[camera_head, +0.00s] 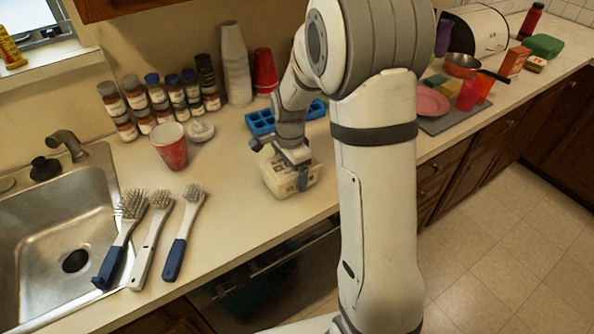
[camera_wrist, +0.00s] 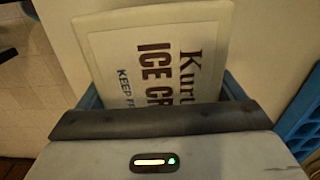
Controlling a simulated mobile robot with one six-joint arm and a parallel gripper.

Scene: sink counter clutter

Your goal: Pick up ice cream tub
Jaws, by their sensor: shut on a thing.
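The ice cream tub (camera_head: 283,180) is a pale, boxy tub near the counter's front edge, left of my arm's large upright link in the head view. In the wrist view its white lid (camera_wrist: 158,58) shows dark printed words including "ICE CR". My gripper (camera_head: 302,178) comes down onto the tub from above and is shut on it. In the wrist view the blue finger parts show at both sides of the tub. The fingertips are hidden. I cannot tell whether the tub touches the counter.
A blue tray (camera_head: 262,122) lies just behind the tub. A red cup (camera_head: 170,146), several spice jars and stacked cups stand left and behind. Three brushes (camera_head: 158,232) lie beside the sink (camera_head: 50,240). The counter (camera_head: 232,215) between brushes and tub is clear.

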